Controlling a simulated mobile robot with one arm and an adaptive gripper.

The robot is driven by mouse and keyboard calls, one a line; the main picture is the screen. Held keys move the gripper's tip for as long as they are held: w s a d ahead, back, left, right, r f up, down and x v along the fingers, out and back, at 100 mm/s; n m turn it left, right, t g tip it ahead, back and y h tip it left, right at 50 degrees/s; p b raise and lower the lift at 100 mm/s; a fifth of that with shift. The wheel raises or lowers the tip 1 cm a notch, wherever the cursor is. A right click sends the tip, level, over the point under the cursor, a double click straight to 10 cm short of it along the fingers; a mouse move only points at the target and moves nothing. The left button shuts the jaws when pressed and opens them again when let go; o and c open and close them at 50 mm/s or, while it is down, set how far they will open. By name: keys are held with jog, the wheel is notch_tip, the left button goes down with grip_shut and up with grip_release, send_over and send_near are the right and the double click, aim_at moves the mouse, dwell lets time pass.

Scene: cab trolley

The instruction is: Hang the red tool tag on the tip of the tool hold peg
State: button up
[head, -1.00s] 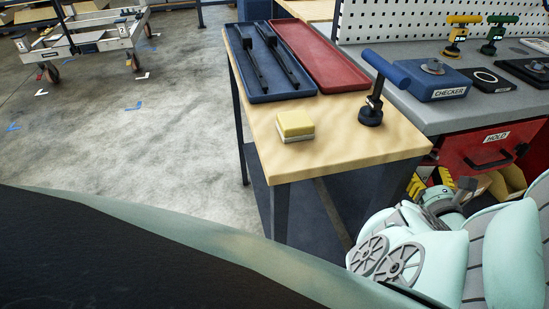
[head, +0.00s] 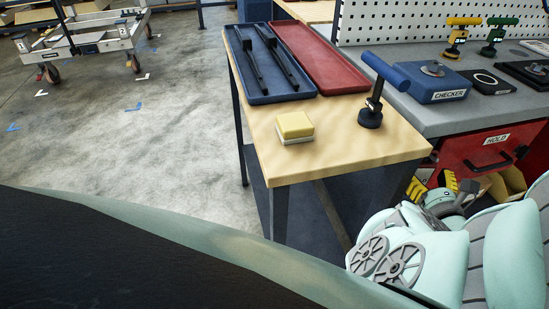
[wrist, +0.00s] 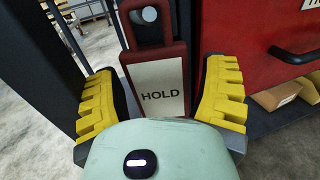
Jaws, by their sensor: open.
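The red tool tag (wrist: 157,85) is upright in the wrist view, with a white face marked HOLD and a hole in its dark upper part. A round grey peg tip (wrist: 149,14) shows in that hole, so the tag appears to hang on the peg. My gripper (wrist: 162,72) has its yellow fingers apart, one on each side of the tag, with visible gaps to it.
A red drawer (head: 488,150) labelled HOLD is close right of my gripper. A wooden-topped table (head: 340,140) stands to the left, with a blue tray (head: 262,98), a red tray (head: 318,55) and a yellow sponge (head: 294,125).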

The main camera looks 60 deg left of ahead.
jog(key=v, duration=1.1)
jog(key=shift+s+d, duration=0.25)
